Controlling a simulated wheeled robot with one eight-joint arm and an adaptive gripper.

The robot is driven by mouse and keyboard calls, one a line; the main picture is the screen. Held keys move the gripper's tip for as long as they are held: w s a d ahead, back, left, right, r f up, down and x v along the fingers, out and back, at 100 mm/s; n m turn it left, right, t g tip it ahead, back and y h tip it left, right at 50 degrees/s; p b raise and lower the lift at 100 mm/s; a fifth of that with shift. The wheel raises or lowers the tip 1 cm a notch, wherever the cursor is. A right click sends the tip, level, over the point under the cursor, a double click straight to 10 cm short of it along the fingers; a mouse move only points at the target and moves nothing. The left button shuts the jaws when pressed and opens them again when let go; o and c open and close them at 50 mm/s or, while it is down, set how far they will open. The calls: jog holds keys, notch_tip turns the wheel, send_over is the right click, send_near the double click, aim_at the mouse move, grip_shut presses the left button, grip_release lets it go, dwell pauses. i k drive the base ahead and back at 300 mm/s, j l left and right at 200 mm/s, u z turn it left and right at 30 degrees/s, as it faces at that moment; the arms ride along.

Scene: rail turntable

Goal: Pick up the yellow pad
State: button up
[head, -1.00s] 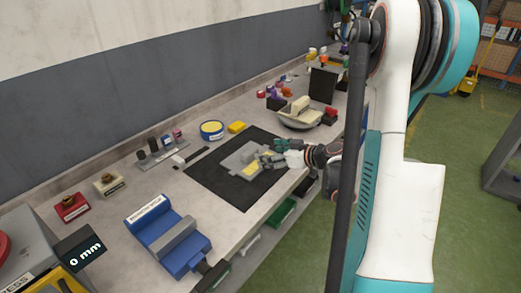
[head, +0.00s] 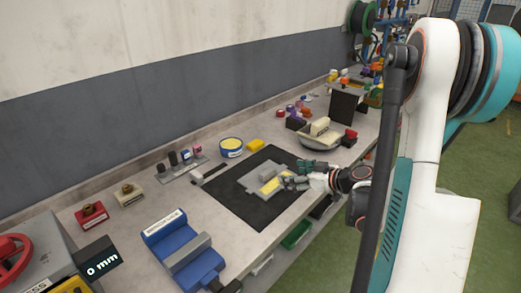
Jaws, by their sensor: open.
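A flat yellow piece (head: 270,185) lies on a grey plate (head: 252,182), which rests on a black mat (head: 243,208) on the bench. A separate yellow block (head: 255,145) sits behind the mat, beside a round yellow-and-blue tin. I cannot tell for certain which of the two is the yellow pad. My gripper (head: 294,175) reaches in from the right, over the right part of the mat. Its fingers are spread and point left, close to the flat yellow piece. Nothing shows between them. Whether they touch the plate is too small to tell.
A blue vise (head: 172,240) stands at the front left of the bench. The tin (head: 231,148) and a grey scale pan (head: 320,138) stand behind the mat. A black upright panel (head: 345,106) is farther right. The mat's front part is clear.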

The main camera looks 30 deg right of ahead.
aim_at(256, 144)
jog(key=i+l+u, duration=0.25)
jog(key=l, duration=0.35)
jog(key=i+l+u, duration=0.1)
jog(key=i+l, duration=0.15)
jog(key=i+l+u, duration=0.15)
jog(key=l, duration=0.25)
jog(key=i+l+u, duration=0.1)
jog(key=l, duration=0.25)
jog(key=i, duration=0.05)
